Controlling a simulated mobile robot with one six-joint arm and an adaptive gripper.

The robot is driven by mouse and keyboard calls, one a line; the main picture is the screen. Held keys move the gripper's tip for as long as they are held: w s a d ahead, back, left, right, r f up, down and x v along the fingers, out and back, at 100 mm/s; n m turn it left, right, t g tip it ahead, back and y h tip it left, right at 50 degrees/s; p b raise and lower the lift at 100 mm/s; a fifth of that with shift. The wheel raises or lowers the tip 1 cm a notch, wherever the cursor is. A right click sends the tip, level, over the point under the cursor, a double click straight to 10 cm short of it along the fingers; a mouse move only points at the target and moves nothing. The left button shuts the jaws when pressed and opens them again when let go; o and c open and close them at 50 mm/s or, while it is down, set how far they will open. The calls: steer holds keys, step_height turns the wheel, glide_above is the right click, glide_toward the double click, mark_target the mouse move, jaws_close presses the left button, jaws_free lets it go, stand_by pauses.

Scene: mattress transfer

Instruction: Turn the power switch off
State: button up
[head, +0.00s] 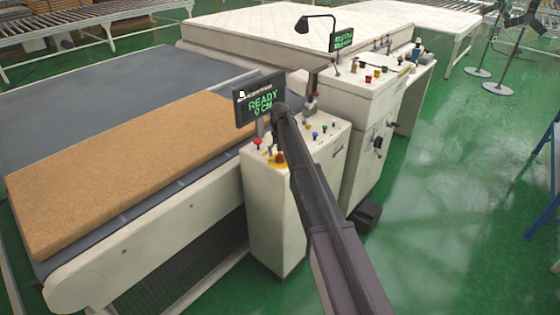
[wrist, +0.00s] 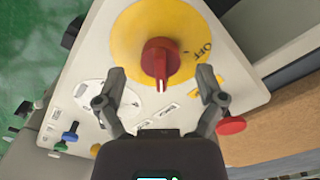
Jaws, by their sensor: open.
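The power switch is a red rotary knob (wrist: 160,58) on a round yellow plate (wrist: 128,38) in the wrist view. Its white pointer mark faces the bottom of the picture, turned away from the OFF lettering (wrist: 200,60) at the plate's right. In the head view the red knob (head: 279,157) sits on top of the front white control cabinet (head: 270,205). My gripper (wrist: 162,76) is open, with one finger on each side of the knob's lower end and visible gaps to it. In the head view my arm hides most of the gripper.
A red push button (wrist: 231,125) lies beside the right finger. Blue and green knobs, including a blue one (wrist: 70,135), are at the left. A screen (head: 260,99) reading READY stands by the cabinet. A brown mattress layer (head: 125,155) lies on the conveyor.

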steer(key=shift+f+b, duration=0.45)
steer(key=shift+f, duration=0.3)
steer(key=c, duration=1.2)
